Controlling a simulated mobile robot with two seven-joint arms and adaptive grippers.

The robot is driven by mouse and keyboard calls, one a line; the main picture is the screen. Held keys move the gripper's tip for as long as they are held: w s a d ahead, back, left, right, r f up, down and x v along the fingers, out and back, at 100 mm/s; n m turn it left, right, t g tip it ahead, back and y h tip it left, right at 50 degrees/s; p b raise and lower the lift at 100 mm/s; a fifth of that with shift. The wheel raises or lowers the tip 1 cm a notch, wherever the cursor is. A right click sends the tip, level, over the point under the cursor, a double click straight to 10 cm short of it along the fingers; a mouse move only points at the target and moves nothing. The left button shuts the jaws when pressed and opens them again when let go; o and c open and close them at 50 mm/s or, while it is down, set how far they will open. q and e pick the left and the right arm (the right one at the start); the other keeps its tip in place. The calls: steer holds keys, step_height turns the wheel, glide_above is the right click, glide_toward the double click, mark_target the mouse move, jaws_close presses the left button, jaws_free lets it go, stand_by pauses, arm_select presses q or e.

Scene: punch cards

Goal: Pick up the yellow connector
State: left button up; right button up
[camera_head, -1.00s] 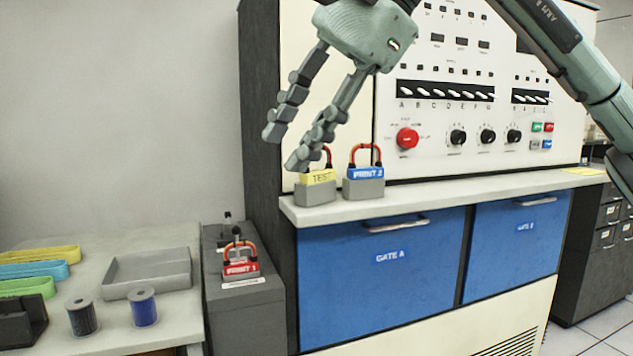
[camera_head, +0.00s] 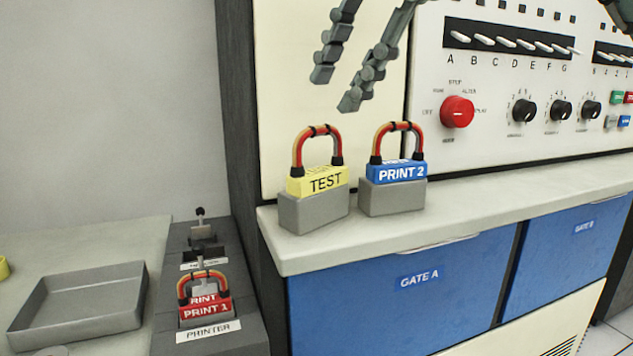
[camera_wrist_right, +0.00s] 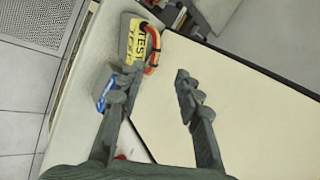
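The yellow connector (camera_head: 318,181), labelled TEST, stands upright on the ledge in a grey base, with a red and orange loop handle on top. It also shows in the right wrist view (camera_wrist_right: 142,45), beyond the fingers. My right gripper (camera_head: 337,93) is open and empty, above the connector and apart from it. In the right wrist view the right gripper's fingers (camera_wrist_right: 152,91) are spread, with nothing between them. My left gripper is in neither view.
The blue PRINT 2 connector (camera_head: 396,172) stands close to the right of the yellow one. The red PRINT 1 connector (camera_head: 205,309) sits on the printer unit at lower left. A grey tray (camera_head: 85,320) lies on the left table. The switch panel rises behind the ledge.

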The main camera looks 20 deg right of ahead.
mark_target(321, 126)
steer(key=x, duration=0.4)
steer(key=s+x, duration=0.1)
steer(key=x, duration=0.1)
steer(key=shift+w+f+p, duration=0.1)
steer(key=shift+f+p, duration=0.2)
steer(key=shift+f, duration=0.05)
steer(key=shift+w+a+f, duration=0.15)
steer(key=shift+w+f, duration=0.1)
steer(key=shift+f, duration=0.15)
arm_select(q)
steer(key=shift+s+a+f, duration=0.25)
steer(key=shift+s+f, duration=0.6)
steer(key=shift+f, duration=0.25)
arm_select(e)
jaws_close()
